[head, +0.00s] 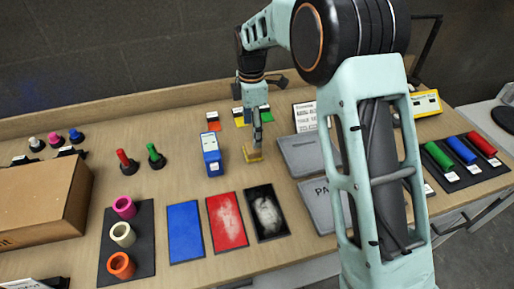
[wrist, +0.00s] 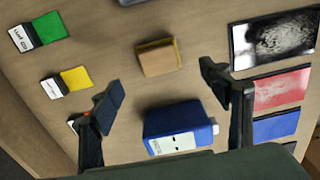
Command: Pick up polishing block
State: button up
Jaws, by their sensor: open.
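A small tan block with a yellow edge (head: 252,153), which looks like the polishing block, lies on the wooden table. In the wrist view the tan block (wrist: 160,59) sits above the gap between the fingertips, apart from both. My gripper (wrist: 163,88) is open and empty, with one finger on each side of the picture. In the head view my gripper (head: 257,128) is just above the tan block and hides part of it. A blue box with a white label (head: 211,154) stands to the block's left; in the wrist view the blue box (wrist: 180,128) shows low between the fingers.
Blue (head: 185,232), red (head: 226,222) and black-and-white (head: 266,212) panels lie in front. Grey flat cases (head: 297,156) are close on the right. Green (wrist: 48,27) and yellow (wrist: 75,79) pads lie behind. A cardboard box (head: 40,203) stands far left.

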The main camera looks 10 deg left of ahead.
aim_at(252, 148)
notch_tip(252, 148, down, 8)
jog(key=shift+w+f+p, duration=0.1)
jog(key=shift+f+p, duration=0.05)
jog(key=shift+p, duration=0.3)
jog(key=c, duration=1.2)
